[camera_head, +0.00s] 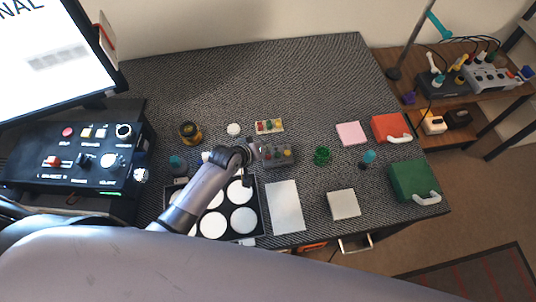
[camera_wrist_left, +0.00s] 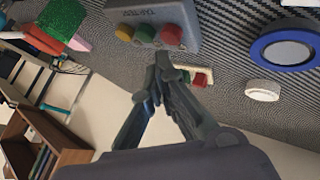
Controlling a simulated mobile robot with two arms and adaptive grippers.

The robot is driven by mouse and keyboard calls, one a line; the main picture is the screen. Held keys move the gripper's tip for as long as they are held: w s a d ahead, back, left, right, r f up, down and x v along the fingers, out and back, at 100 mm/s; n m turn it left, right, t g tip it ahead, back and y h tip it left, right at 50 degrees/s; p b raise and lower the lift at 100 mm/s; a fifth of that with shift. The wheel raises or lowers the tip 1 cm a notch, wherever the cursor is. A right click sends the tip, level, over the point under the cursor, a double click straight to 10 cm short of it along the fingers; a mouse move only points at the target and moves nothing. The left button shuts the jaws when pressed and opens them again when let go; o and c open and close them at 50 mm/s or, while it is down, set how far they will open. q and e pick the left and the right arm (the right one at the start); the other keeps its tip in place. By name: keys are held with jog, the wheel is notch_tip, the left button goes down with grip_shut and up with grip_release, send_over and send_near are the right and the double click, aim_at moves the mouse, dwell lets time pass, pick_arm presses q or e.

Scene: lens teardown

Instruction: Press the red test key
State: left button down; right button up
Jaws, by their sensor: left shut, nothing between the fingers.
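The grey test box (camera_head: 279,160) stands mid-table and carries a row of coloured keys. In the left wrist view the box (camera_wrist_left: 150,12) shows yellow, green and red keys, with the red key (camera_wrist_left: 171,34) at the right end. My left gripper (camera_head: 253,150) is at the box's left side in the head view, partly covering that end. In the left wrist view its fingers (camera_wrist_left: 165,62) are shut and empty, with the tips just below the red key in the picture. I cannot tell whether they touch it. My right gripper is not in view.
A small pale tray (camera_head: 269,127) with coloured pieces lies behind the box, and a white disc (camera_head: 234,130) is nearby. A black tray (camera_head: 258,232) of white rounds, a white sheet (camera_head: 285,208) and a green cup (camera_head: 322,155) surround it. A red box (camera_head: 388,127) and green box (camera_head: 410,181) stand right.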

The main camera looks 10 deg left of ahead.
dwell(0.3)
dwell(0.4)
pick_arm(q)
jog(key=shift+f, duration=0.45)
jog(key=shift+f+b, duration=0.35)
jog(key=shift+f, duration=0.05)
dwell(0.4)
dwell(0.4)
jog(key=shift+r+p, duration=0.85)
jog(key=shift+p, duration=0.15)
jog(key=shift+r, duration=0.1)
notch_tip(320, 180, up, 5)
jog(key=p, duration=0.5)
